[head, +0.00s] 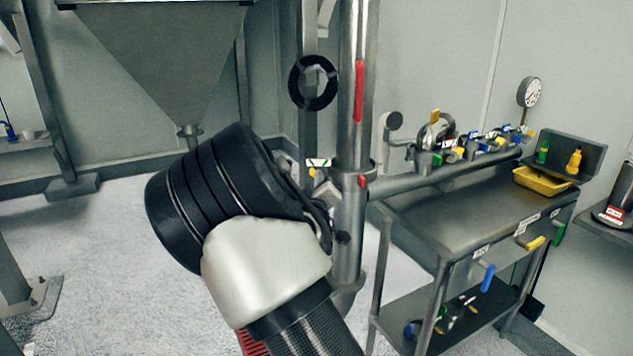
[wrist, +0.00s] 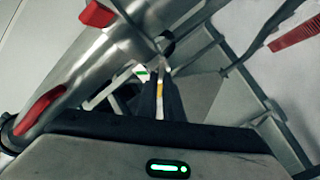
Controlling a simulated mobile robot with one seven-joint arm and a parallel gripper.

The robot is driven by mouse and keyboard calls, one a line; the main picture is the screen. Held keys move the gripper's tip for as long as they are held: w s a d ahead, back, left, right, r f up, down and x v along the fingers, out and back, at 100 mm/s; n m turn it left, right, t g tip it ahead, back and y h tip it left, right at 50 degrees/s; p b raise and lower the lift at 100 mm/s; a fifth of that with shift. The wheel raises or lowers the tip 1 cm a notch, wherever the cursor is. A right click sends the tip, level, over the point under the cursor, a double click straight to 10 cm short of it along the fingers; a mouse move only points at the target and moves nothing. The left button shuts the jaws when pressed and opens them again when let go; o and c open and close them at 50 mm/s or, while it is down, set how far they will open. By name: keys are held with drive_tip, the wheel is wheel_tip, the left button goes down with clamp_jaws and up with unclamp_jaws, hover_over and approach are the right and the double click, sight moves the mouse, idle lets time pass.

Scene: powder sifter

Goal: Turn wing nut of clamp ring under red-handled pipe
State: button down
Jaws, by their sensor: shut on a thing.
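The red-handled pipe (head: 347,235) stands upright behind my wrist in the head view, with a long red handle (head: 359,91) on its upper part. A clamp ring (head: 354,166) wraps it lower down, with a small red part (head: 362,181) beside it. In the wrist view the pipe (wrist: 130,50) runs diagonally on the left, with red parts (wrist: 40,110) and (wrist: 97,14). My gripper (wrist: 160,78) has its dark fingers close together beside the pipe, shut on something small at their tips. I take this as the wing nut, but the fingers mostly hide it. My arm hides the fingers in the head view.
A metal bench (head: 450,204) with a horizontal pipe and several coloured valves stands to the right. A yellow tray (head: 541,183) lies at its far end. A hopper (head: 165,50) hangs at the upper left. The floor at left (head: 110,240) is clear.

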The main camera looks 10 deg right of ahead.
drive_tip(key=c, duration=1.9)
unclamp_jaws()
drive_tip(key=shift+s, duration=0.1)
drive_tip(key=p+v, duration=0.2)
drive_tip(key=v, duration=1.5)
drive_tip(key=shift+s, duration=0.15)
